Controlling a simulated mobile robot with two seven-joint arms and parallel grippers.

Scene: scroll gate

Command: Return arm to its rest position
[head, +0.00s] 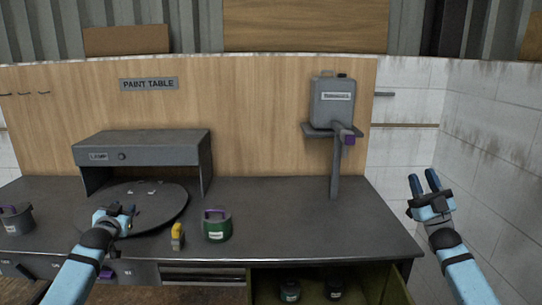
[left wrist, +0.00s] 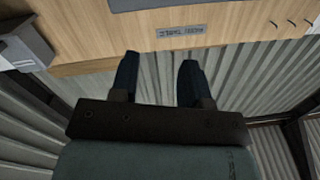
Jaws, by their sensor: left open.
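My left gripper (head: 120,212) is above the front left of the dark table, in front of the round turntable plate (head: 160,205). In the left wrist view its two dark fingers (left wrist: 158,75) are apart with nothing between them. My right gripper (head: 424,184) is raised off the right end of the table, near the white wall. Its two fingers point up, stand apart and hold nothing.
The paint table (head: 280,220) carries a green can (head: 217,226), a yellow item (head: 177,236), a grey pot (head: 16,219) and a lamp box (head: 145,153). A grey canister (head: 336,102) sits on a post shelf. An open drawer (head: 385,285) below holds small jars.

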